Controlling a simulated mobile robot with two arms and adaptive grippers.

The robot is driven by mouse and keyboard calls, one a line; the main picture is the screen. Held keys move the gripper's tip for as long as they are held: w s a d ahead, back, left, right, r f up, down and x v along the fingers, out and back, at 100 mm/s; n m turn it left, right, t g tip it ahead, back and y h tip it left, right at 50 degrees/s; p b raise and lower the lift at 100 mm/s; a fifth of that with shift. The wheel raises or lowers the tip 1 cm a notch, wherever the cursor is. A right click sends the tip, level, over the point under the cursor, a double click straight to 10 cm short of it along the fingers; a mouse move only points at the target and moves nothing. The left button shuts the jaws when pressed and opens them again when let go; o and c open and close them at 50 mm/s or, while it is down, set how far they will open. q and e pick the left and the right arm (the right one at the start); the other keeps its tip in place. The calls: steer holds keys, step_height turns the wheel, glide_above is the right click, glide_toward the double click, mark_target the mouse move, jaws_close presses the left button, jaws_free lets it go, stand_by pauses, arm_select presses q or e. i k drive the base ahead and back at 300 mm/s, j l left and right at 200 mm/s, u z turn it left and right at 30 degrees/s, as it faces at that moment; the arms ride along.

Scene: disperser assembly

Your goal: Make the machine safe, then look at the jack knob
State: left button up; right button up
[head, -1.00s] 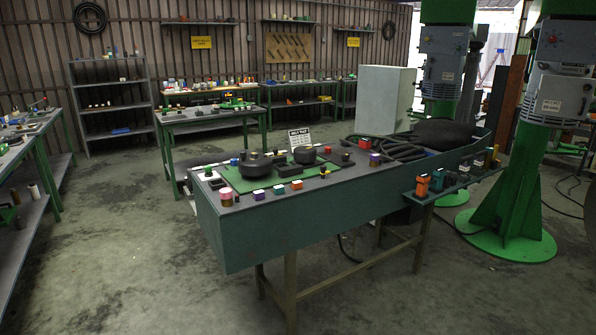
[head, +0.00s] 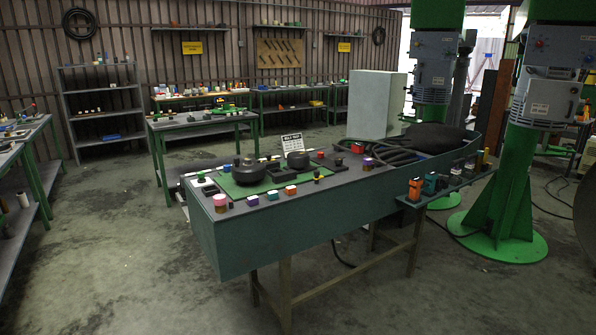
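Two green machines stand at the right, each a column with a grey control box. The nearer machine (head: 500,190) has a round green foot, and its control box (head: 546,85) carries small knobs and labels. The farther machine (head: 434,80) stands behind it to the left, with a similar box with a red button. I cannot make out which part is the jack knob, or the state of any switch. Neither of my grippers is in view.
A long dark-green bench (head: 300,225) with many small parts fills the middle, and a narrow side shelf (head: 440,190) runs along its right. A work table (head: 200,124) and a grey cabinet (head: 376,103) stand behind. Open floor (head: 110,250) lies left; cables lie near the machines.

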mark_target(338, 161)
steer(key=i+l, duration=0.1)
steer(key=i, duration=0.4)
steer(key=i+l+u, duration=0.1)
steer(key=i, duration=0.35)
steer(key=i+l, duration=0.2)
steer(key=i, duration=0.25)
steer(key=i+l+u, duration=0.1)
steer(key=i, duration=0.4)
